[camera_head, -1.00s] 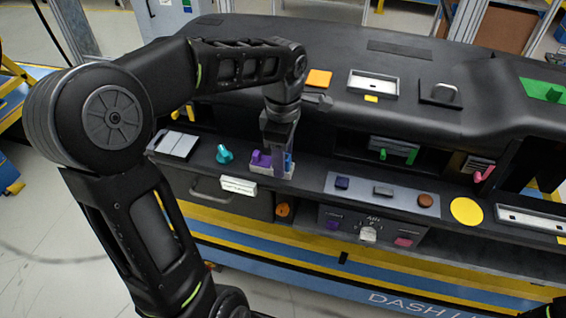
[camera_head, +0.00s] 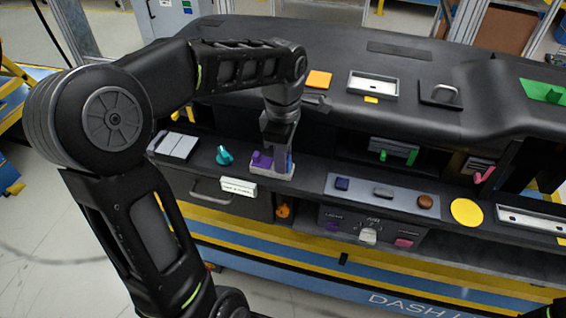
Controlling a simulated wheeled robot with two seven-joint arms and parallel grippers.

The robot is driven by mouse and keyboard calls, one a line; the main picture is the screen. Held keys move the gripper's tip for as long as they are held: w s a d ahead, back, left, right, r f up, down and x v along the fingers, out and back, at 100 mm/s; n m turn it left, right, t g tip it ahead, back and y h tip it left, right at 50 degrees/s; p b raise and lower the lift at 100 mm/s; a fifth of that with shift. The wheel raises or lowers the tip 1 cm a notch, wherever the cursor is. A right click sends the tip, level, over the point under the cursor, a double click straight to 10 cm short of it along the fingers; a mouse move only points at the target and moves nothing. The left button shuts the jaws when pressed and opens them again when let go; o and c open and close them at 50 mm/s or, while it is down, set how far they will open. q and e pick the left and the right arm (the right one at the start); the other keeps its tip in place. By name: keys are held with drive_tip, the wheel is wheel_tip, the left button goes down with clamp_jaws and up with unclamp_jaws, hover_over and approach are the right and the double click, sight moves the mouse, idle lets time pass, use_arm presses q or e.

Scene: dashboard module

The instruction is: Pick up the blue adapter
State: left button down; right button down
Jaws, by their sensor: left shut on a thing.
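The blue adapter (camera_head: 289,162) shows as a small blue piece at the right side of a light grey holder (camera_head: 272,174) on the dashboard shelf. A purple piece (camera_head: 261,160) sits beside it at the left of the same holder. My left gripper (camera_head: 279,150) points straight down over the holder and is shut on the blue adapter. The gripper's fingers hide most of the adapter, and I cannot tell whether it is clear of the holder. My right gripper is not in view.
A panel with several buttons (camera_head: 382,192) lies to the right. The dashboard top (camera_head: 340,110) overhangs behind the gripper.

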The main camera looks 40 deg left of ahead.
use_arm(q)
drive_tip(key=shift+r, duration=0.15)
wheel_tip(320, 180, up, 7)
drive_tip(key=shift+w+f+b, duration=0.1)
drive_tip(key=shift+f+b, duration=0.05)
drive_tip(key=shift+b, duration=0.4)
wheel_tip(320, 180, up, 3)
drive_tip(key=p, duration=0.2)
drive_tip(key=shift+p, duration=0.35)
